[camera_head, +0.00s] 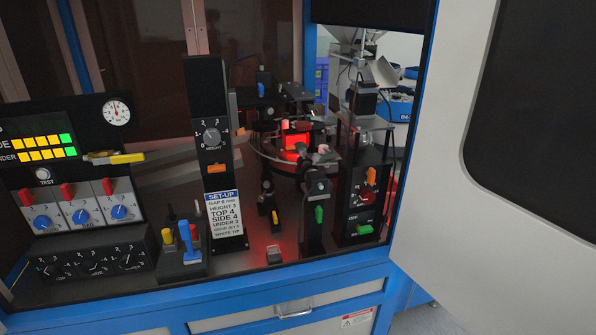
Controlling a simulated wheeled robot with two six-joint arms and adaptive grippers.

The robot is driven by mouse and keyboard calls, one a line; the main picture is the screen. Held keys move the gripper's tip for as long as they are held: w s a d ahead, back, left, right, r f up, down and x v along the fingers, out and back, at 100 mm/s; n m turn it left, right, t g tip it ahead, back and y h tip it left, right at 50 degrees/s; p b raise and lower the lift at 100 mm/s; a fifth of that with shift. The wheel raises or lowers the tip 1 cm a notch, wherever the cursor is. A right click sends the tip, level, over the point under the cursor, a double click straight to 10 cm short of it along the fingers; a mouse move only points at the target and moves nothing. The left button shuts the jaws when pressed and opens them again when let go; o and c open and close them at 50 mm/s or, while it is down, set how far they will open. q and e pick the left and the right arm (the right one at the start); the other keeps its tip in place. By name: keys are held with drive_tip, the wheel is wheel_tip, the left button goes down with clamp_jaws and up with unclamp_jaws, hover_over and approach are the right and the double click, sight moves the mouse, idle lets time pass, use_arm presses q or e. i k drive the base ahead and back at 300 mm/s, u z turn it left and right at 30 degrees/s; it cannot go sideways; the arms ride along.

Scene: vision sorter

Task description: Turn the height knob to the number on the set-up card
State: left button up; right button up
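The set-up card (222,213) is fixed low on a tall black column (206,85) left of centre; its line reads HEIGHT 3. Above the card, the column bears a round grey knob (211,136) with numbers around it, seemingly the height knob. Its label and exact pointer setting are too small to tell. An orange lever (216,169) sits between this knob and the card. Neither of my grippers shows in the head view, and nothing touches the knob.
A control panel (20,115) with a gauge, red levers and blue knobs stands at left. A blue-handled joystick (187,240) is beside the column's foot. Glass-disc machinery and a black post with a red dial (366,198) stand right. An open grey door (450,200) fills the right side.

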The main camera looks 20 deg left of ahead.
sight(211, 137)
drive_tip(key=u, duration=1.2)
